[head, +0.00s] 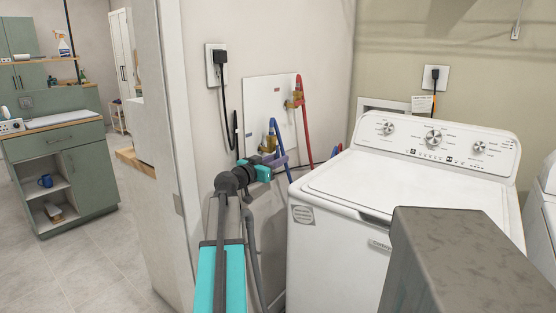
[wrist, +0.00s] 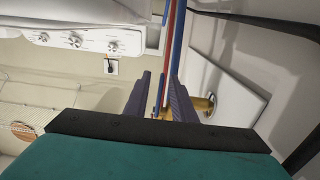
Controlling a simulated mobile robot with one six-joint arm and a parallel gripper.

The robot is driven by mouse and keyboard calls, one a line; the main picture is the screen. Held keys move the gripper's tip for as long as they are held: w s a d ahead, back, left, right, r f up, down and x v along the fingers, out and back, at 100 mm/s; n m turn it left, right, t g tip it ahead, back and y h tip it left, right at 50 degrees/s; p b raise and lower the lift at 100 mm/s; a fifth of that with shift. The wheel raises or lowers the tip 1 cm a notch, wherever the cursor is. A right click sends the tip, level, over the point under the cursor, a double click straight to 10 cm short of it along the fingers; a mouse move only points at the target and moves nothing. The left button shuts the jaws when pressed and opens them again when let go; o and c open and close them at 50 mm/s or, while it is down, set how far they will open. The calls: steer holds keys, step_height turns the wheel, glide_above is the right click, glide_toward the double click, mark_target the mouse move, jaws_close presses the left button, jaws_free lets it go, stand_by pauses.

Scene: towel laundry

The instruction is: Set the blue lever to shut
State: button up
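A white wall panel (head: 262,100) carries two brass valves. The lower brass valve (head: 267,147) has a blue hose (head: 279,140) beside it; the upper one (head: 294,102) has a red hose (head: 304,125). I cannot make out the blue lever apart from the blue hose; my gripper partly covers that spot. My gripper (head: 274,160) is right in front of the lower valve. In the wrist view its two purple-grey fingers (wrist: 160,82) stand apart, with blue and red strips in line with the gap. Brass (wrist: 205,104) shows beside the right finger. I cannot tell whether the fingers touch anything.
A white washing machine (head: 400,185) stands close on the right of the valves. A black cord hangs from a wall outlet (head: 215,65) on the left. A grey block-like surface (head: 470,260) fills the lower right. Open floor (head: 90,260) lies at the left, past a wall edge.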

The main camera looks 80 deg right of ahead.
steer(key=shift+s+d, duration=0.1)
steer(key=shift+d, duration=0.15)
jaws_close()
